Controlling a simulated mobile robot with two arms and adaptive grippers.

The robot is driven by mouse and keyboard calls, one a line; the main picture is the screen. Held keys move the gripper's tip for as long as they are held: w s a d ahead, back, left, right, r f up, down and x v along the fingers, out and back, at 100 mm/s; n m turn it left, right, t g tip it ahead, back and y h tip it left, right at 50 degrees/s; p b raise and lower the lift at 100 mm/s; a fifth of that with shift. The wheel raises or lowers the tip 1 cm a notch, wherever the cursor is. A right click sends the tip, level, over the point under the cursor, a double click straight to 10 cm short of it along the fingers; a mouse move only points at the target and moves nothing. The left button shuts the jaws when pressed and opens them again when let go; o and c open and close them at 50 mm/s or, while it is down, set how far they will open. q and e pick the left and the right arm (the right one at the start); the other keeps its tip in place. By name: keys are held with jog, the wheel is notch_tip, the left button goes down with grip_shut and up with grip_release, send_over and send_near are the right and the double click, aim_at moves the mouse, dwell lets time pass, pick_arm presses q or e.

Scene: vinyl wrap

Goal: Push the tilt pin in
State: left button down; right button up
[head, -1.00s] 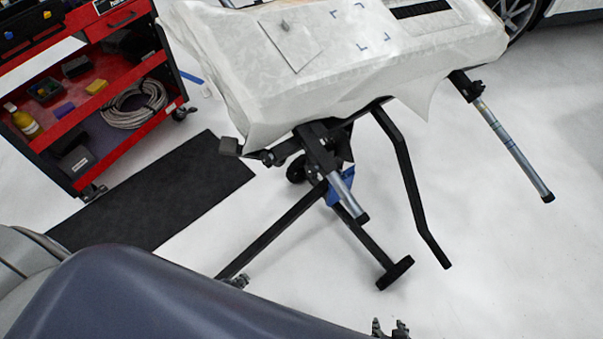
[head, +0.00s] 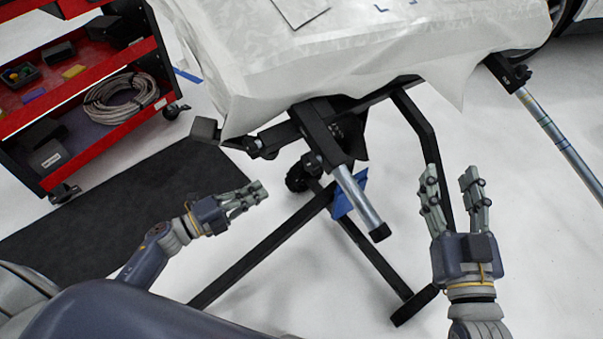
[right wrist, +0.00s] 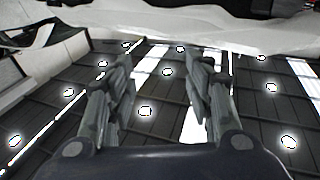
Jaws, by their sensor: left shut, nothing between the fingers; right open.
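The work stand (head: 278,138) has a black frame under a white film-covered panel (head: 330,62). Small black fittings (head: 253,147) sit on its left side, and a black block (head: 205,130) sticks out further left. I cannot tell which small part is the tilt pin. My left gripper (head: 256,192) is shut and empty, below and apart from the left fittings.
A silver tube with a black end (head: 358,198) slopes down from the stand's middle. Another long tube (head: 560,140) is at right. Stand legs (head: 265,253) spread on the white floor. A red tool cart (head: 110,62) and black mat (head: 90,215) are at left.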

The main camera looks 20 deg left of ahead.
pick_arm(q)
jog(key=b+x, duration=0.2)
jog(key=x, duration=1.2)
jog(key=shift+d+m+b, duration=0.25)
jog(key=shift+m+b, duration=0.05)
pick_arm(e)
jog(key=s+r+t+y, duration=0.2)
jog(key=s+r+t, duration=0.4)
jog(key=r, duration=0.5)
jog(key=shift+r+t+y, duration=0.4)
jog(key=shift+t, duration=0.3)
pick_arm(q)
jog(key=shift+s+r, duration=0.1)
jog(key=shift+x, duration=1.55)
jog(key=shift+a+r, duration=0.1)
jog(key=shift+r, duration=0.05)
pick_arm(e)
jog(key=shift+s+r, duration=0.15)
jog(key=shift+s, duration=0.2)
